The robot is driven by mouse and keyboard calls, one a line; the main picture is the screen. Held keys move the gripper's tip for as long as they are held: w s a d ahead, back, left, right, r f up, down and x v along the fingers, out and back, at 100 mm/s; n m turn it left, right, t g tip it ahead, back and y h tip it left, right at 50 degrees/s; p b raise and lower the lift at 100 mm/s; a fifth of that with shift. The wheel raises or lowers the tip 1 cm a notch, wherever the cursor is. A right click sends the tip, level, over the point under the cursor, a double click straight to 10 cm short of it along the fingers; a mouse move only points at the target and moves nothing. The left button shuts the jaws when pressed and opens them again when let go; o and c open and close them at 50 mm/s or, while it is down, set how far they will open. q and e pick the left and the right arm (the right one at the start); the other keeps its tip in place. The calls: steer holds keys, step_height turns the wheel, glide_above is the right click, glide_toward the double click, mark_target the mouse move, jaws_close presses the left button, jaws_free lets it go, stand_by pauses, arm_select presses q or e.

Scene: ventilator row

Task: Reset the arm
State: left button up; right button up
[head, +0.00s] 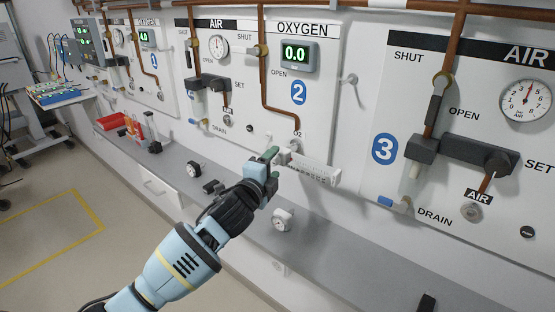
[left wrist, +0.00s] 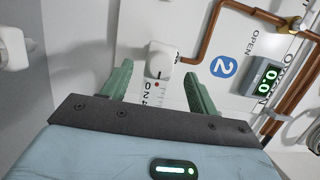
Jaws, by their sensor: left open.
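My left gripper (head: 271,163) has green fingers and a pale blue body, and its arm comes in from the lower left in the head view. It is raised in front of the wall panel of station 2, near the O2 outlet. In the left wrist view the two fingers (left wrist: 157,80) are apart with nothing gripped between them. A white knob (left wrist: 160,60) on the panel shows beyond the gap, above a scale and the O2 label. I cannot tell how far the fingertips are from it. My right gripper is not in either view.
A white perforated fixture (head: 310,168) is on the wall right beside the gripper. Copper pipes (head: 263,85) run down the panels. Open floor lies at left.

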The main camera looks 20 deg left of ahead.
arm_select(q)
steer(key=shift+s, duration=0.9)
steer(key=shift+a, duration=0.1)
steer(key=s+d+f+n+g+p, duration=0.25)
steer(key=s+f+n+g, duration=0.4)
steer(key=s+f, duration=1.45)
steer(key=s+f+n+g, duration=0.1)
steer(key=s+f+n, duration=0.4)
steer(key=s, duration=0.8)
steer(key=s+f+n+g, duration=0.1)
steer(key=s+f+n, duration=0.4)
steer(key=s, duration=0.8)
step_height(320, 180, down, 3)
steer(key=shift+s+a+r+n+g+p, duration=0.15)
steer(key=shift+s+a+n+g+p, duration=0.15)
steer(key=shift+a+n+g+p, duration=0.1)
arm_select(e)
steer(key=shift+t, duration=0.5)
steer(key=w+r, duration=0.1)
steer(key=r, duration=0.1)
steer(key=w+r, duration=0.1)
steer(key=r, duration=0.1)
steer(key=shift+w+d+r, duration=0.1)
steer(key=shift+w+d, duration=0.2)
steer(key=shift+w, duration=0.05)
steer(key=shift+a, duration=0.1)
